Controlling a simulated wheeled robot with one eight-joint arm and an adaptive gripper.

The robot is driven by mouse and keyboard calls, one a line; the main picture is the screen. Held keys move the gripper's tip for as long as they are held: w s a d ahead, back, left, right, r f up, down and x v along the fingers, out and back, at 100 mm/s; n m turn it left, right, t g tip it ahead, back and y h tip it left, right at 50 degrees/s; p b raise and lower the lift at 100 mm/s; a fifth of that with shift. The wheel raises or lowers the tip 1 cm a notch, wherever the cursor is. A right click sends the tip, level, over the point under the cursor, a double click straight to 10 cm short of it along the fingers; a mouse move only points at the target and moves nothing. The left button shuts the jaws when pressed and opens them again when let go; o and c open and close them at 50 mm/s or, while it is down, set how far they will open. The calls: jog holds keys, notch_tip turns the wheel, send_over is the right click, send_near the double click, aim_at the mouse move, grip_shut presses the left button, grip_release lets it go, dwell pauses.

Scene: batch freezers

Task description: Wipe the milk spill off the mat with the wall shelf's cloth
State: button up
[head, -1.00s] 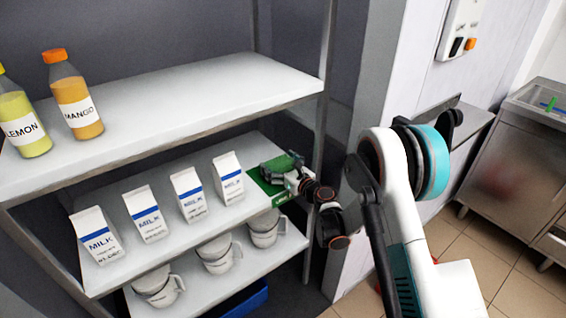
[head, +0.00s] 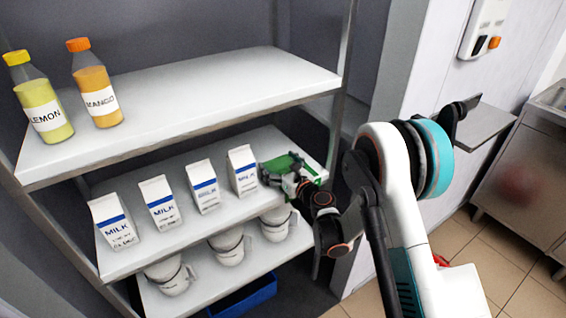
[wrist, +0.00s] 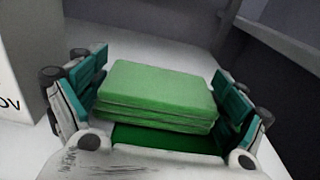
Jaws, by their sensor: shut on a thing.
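A folded green cloth (wrist: 157,88) sits between the two teal-padded fingers of my gripper (wrist: 163,92) in the wrist view. My gripper is shut on it, with a finger along each side. In the head view, the cloth (head: 284,162) shows at my gripper (head: 288,174), by the right end of the wall shelf's middle board (head: 190,238). I cannot tell whether the cloth is clear of the board. A darker green strip (wrist: 165,138) lies below the folds. I cannot make out the mat or the milk spill.
Several milk cartons stand left of my gripper, the nearest carton (head: 243,170) close beside it. The top board (head: 190,105) with a lemon bottle (head: 43,105) and a mango bottle (head: 97,90) is above. A metal upright (head: 340,90) stands right. Cups (head: 228,248) sit below.

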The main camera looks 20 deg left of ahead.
jog(key=shift+s+a, duration=0.5)
jog(key=shift+a, duration=0.1)
jog(key=shift+r, duration=0.1)
jog(key=shift+a+r+p, duration=0.15)
jog(key=shift+r+p, duration=0.2)
jog(key=shift+r, duration=0.15)
jog(key=shift+w+d+r+p, duration=0.15)
jog(key=shift+r+p, duration=0.4)
jog(key=shift+r, duration=0.65)
jog(key=shift+d+r+p, duration=0.1)
jog(key=shift+r+p, duration=0.4)
jog(key=shift+r, duration=0.65)
jog(key=shift+r+p, duration=0.45)
jog(key=shift+r, duration=1.05)
